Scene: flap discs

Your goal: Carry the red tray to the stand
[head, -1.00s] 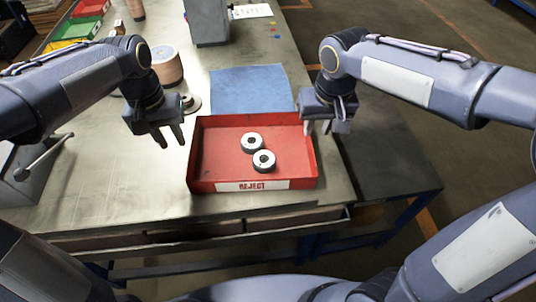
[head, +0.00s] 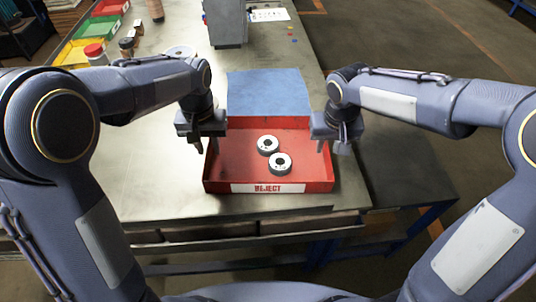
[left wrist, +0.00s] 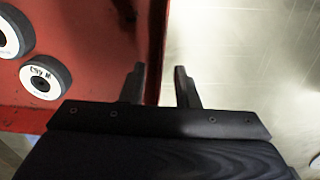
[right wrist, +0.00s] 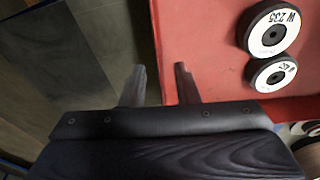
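The red tray (head: 222,180), marked REJECT, lies flat on the workbench near its front edge. Two white-faced discs with dark centres (head: 267,144) (head: 280,162) lie inside it; they also show in the left wrist view (left wrist: 46,78) and right wrist view (right wrist: 271,72). My left gripper (head: 205,146) is open, its fingers either side of the tray's left wall (left wrist: 157,50). My right gripper (head: 330,146) is open, its fingers either side of the right wall (right wrist: 158,50). Neither is visibly clamped. I cannot tell which thing is the stand.
A blue mat (head: 268,92) lies just behind the tray. A grey machine (head: 226,22) stands farther back. Green (head: 93,30) and yellow (head: 70,53) bins and small jars are at the back left. A dark, lower surface (head: 405,178) adjoins the bench's right side. Open floor lies beyond.

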